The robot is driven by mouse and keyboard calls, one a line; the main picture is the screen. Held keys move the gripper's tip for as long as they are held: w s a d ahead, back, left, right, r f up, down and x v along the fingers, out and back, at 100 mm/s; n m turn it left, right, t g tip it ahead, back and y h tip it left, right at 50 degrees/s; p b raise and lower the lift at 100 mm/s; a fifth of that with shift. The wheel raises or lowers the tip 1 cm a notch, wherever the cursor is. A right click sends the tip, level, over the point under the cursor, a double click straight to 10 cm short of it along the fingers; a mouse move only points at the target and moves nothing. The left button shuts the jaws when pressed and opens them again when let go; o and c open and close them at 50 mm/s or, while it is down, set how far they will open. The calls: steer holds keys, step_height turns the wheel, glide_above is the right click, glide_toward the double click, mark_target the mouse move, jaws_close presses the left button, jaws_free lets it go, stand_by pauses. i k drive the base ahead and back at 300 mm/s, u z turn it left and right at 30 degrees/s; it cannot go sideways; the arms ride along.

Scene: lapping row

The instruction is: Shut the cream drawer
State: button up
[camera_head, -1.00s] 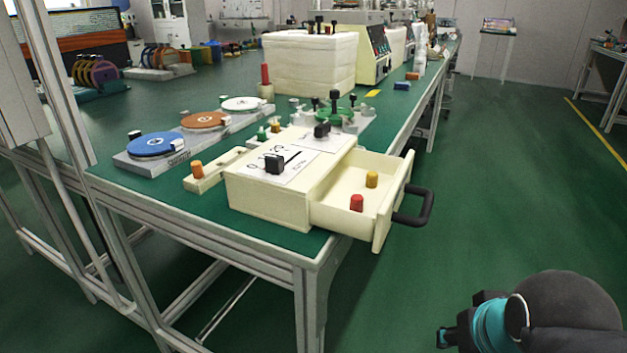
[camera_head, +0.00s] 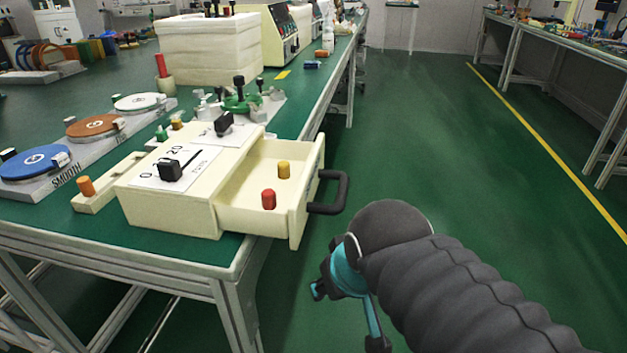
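The cream drawer (camera_head: 294,212) is pulled out to the right of its cream box (camera_head: 172,209) on the green table corner. Its black handle (camera_head: 341,190) sticks out over the aisle. My dark arm partly hides the gripper's back.
Blue, brown and white discs (camera_head: 35,161) lie on a grey base left of the box. The green aisle floor (camera_head: 450,160) to the right is clear.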

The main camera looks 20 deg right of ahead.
mark_target(237, 204)
steer(key=u, duration=0.6)
steer(key=k, duration=1.15)
steer(key=z, duration=0.4)
